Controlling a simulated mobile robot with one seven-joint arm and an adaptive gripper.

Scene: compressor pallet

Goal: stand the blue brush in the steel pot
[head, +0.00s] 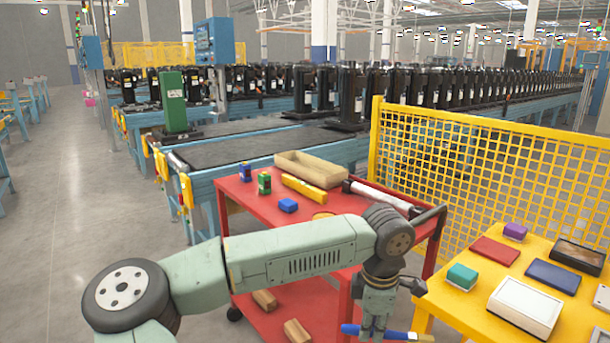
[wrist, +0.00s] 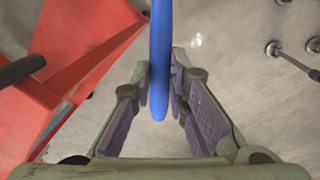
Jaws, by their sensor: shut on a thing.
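My gripper (head: 374,328) is shut on the blue brush (head: 352,330), low at the bottom of the head view, between the red cart and the yellow table. The brush lies roughly level across the jaws there, with a yellowish end at the right. In the wrist view the blue handle (wrist: 158,95) runs between the two finger pads (wrist: 163,68), its rounded end toward the camera. I cannot make out the steel pot in either view. My arm hides part of the cart top.
The red cart (head: 232,192) bears a beige tray (head: 312,169), a yellow box (head: 303,189), a blue block (head: 288,205) and small items. A yellow table (head: 448,303) at the right holds a teal block (head: 462,276) and several flat things. A yellow mesh fence (head: 480,180) stands behind.

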